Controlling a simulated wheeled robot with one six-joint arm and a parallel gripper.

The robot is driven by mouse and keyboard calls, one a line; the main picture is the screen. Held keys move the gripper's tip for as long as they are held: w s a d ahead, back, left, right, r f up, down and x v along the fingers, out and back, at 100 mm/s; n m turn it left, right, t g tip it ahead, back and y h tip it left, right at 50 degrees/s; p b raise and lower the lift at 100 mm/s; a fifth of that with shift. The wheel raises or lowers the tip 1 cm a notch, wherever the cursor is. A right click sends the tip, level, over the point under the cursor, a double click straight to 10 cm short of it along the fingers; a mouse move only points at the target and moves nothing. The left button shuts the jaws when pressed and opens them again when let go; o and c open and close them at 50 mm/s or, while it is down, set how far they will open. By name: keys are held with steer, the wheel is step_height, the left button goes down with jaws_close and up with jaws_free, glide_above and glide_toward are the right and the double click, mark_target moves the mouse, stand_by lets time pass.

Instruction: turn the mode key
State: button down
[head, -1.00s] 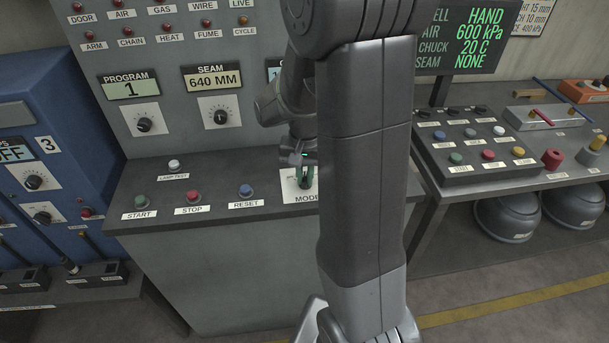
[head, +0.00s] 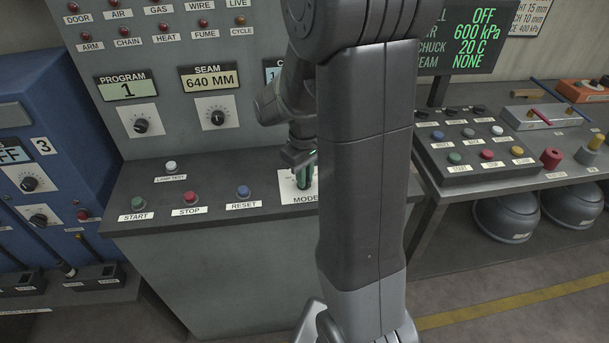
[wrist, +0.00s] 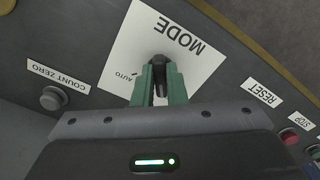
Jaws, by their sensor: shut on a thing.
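The mode key (wrist: 159,65) is a small black key switch on a white plate (wrist: 122,58) marked MODE, with an AUTO mark, in the wrist view. My gripper (wrist: 158,80) has green fingers shut on the mode key, one on each side of it. In the head view my gripper (head: 303,176) is at the MODE plate (head: 290,191) on the console top, partly hidden by my arm. The display (head: 470,38) at the top right reads OFF, 600 kPa, 20 C and NONE.
The start button (head: 138,203), red stop button (head: 190,197) and blue reset button (head: 243,191) lie left of the plate. A count zero button (wrist: 52,98) is on its other side. A button box (head: 476,144) stands on the right bench.

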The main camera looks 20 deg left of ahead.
steer(key=shift+n, duration=0.9)
steer(key=shift+w, duration=0.1)
steer(key=c, duration=1.5)
jaws_free()
steer(key=shift+o, duration=0.2)
steer(key=shift+r, duration=0.1)
step_height(320, 180, up, 14)
steer(key=shift+f, duration=0.2)
step_height(320, 180, down, 14)
steer(key=shift+r, duration=0.1)
